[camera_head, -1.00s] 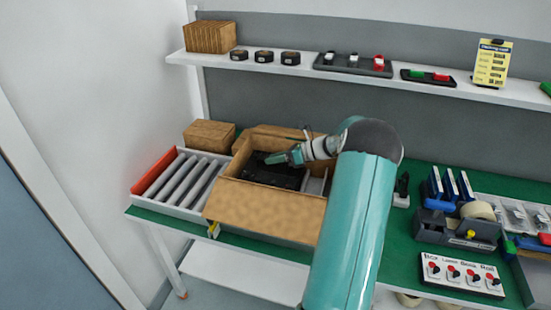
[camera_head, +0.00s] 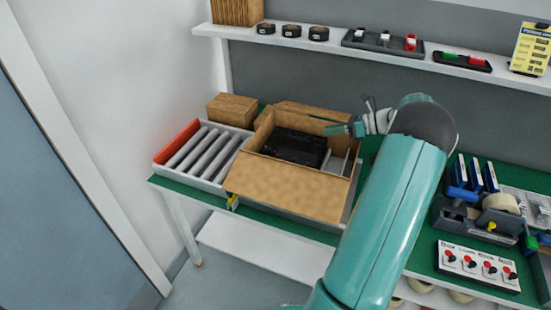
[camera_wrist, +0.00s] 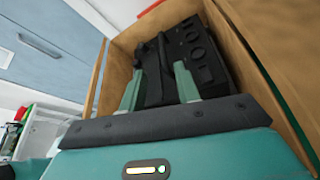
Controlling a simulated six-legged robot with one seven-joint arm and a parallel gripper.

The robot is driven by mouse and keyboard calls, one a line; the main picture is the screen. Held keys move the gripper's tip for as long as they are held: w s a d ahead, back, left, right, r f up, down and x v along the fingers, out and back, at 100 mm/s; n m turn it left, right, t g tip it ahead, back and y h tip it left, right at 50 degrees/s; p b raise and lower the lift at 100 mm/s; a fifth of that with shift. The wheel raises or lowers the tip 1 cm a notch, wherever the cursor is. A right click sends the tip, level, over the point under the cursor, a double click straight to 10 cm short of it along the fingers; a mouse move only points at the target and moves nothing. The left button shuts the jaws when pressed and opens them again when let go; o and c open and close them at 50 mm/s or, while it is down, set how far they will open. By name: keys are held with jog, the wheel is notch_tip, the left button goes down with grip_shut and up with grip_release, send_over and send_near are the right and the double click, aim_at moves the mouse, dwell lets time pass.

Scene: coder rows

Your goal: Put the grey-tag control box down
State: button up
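A black control box (camera_head: 298,147) lies inside an open cardboard carton (camera_head: 285,188). No grey tag can be made out on it. My gripper (camera_head: 328,124) is above the carton's right rear edge, clear of the control box. Its two fingers stand apart with nothing seen held. In the wrist view, the open fingers of my gripper (camera_wrist: 159,76) point toward the carton (camera_wrist: 252,62), with the black control box (camera_wrist: 203,48) beyond them. The fingers hide part of it.
A grey roller tray with a red end (camera_head: 178,139) stands left of the carton. A closed cardboard box (camera_head: 231,109) is behind. A tape dispenser (camera_head: 480,218) and a switch panel (camera_head: 478,267) stand right. A shelf (camera_head: 390,54) runs above.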

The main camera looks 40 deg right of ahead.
jog(key=w+a+r+n+g+h, duration=0.1)
jog(key=a+r+n+g, duration=0.3)
jog(key=a, duration=0.6)
jog(key=w+a+r+n+g+h, duration=0.1)
jog(key=w+a+r+n, duration=0.15)
jog(key=a+n, duration=0.6)
jog(key=a+r+n+g+h, duration=0.1)
jog(key=a+r+n+g, duration=0.25)
jog(key=a, duration=0.85)
jog(key=s+a+r+n+t+h, duration=0.1)
jog(key=s+a+n+h, duration=0.4)
jog(key=s+a+n, duration=1.1)
jog(key=a+n+t, duration=0.1)
jog(key=a, duration=0.1)
jog(key=shift+a+r+t, duration=0.35)
jog(key=shift+a+r, duration=0.05)
jog(key=shift+s+d, duration=0.1)
jog(key=shift+d, duration=0.15)
